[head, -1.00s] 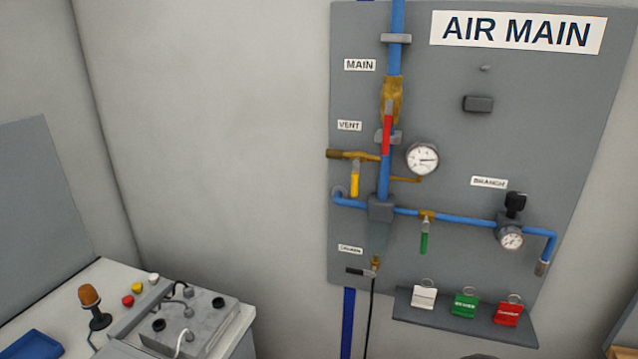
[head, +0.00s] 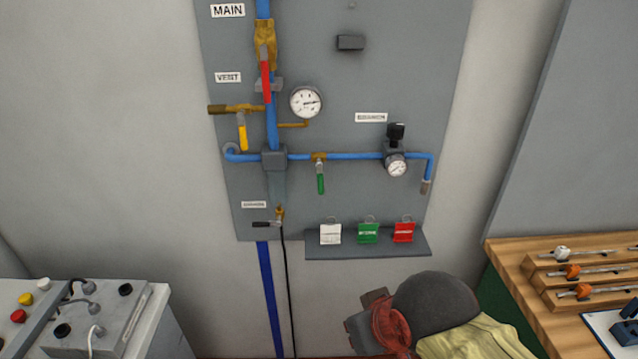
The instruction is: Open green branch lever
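The green branch lever (head: 321,184) hangs straight down from a brass valve (head: 319,157) on the horizontal blue pipe, in the lower middle of the grey panel. The lever stands across the pipe's line. The BRANCH label (head: 371,117) is to its right, above a regulator with a black knob (head: 396,132) and a small gauge (head: 396,166). I can make out no gripper fingers in the head view, and nothing touches the lever.
A red lever (head: 265,82) and a yellow lever (head: 242,132) hang at upper left. Tags hang above a shelf (head: 370,246). A dark rounded shape (head: 435,300) with red and yellowish parts is in front at the bottom; its identity is unclear. Wooden bench (head: 508,264) right; control box (head: 115,318) left.

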